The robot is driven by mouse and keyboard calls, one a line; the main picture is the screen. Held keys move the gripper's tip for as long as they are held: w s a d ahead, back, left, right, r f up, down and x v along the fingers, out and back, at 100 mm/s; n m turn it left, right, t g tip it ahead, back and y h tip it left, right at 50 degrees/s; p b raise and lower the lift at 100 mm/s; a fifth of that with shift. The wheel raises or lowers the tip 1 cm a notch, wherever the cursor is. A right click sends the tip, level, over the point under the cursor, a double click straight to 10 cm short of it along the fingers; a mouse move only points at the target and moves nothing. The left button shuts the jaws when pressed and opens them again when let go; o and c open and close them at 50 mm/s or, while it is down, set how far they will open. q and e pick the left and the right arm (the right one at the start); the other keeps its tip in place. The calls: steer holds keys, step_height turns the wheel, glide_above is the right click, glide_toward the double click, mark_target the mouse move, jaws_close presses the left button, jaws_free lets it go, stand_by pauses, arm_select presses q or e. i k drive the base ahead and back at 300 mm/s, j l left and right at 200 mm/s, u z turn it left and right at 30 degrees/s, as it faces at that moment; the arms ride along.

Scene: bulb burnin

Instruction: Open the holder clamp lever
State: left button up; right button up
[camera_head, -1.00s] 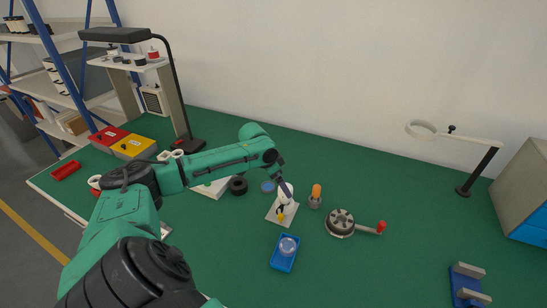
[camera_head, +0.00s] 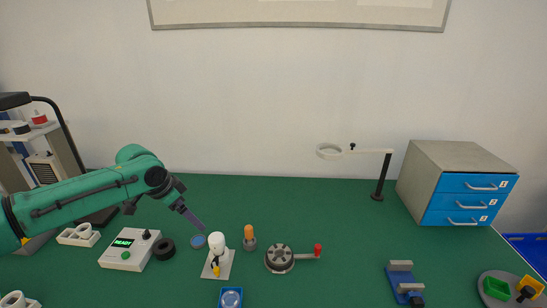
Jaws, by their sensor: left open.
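A white bulb (camera_head: 217,243) stands upright in a holder on a pale square plate (camera_head: 224,270), left of centre on the green table. A small lever with a yellow tip (camera_head: 216,271) shows at the front of the holder, below the bulb; how far it is swung is too small to tell. My left gripper (camera_head: 190,214) is open, with its dark fingers pointing down and right. Its tip appears just up and left of the bulb, apart from the lever. My right gripper is not in view.
An orange-topped piece (camera_head: 249,237) and a round device with a red-knobbed arm (camera_head: 280,257) stand to the right. A blue tray (camera_head: 222,306) is in front. A READY box (camera_head: 118,254) and black ring (camera_head: 164,249) lie left. The table is clear toward the magnifier stand (camera_head: 379,185).

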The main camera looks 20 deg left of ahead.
mark_target(217, 269)
steer(key=k+l, duration=0.25)
steer(key=k, duration=0.2)
steer(key=k+l, duration=0.25)
steer(key=k, duration=0.25)
steer(key=k+l, duration=0.25)
steer(key=k, duration=0.2)
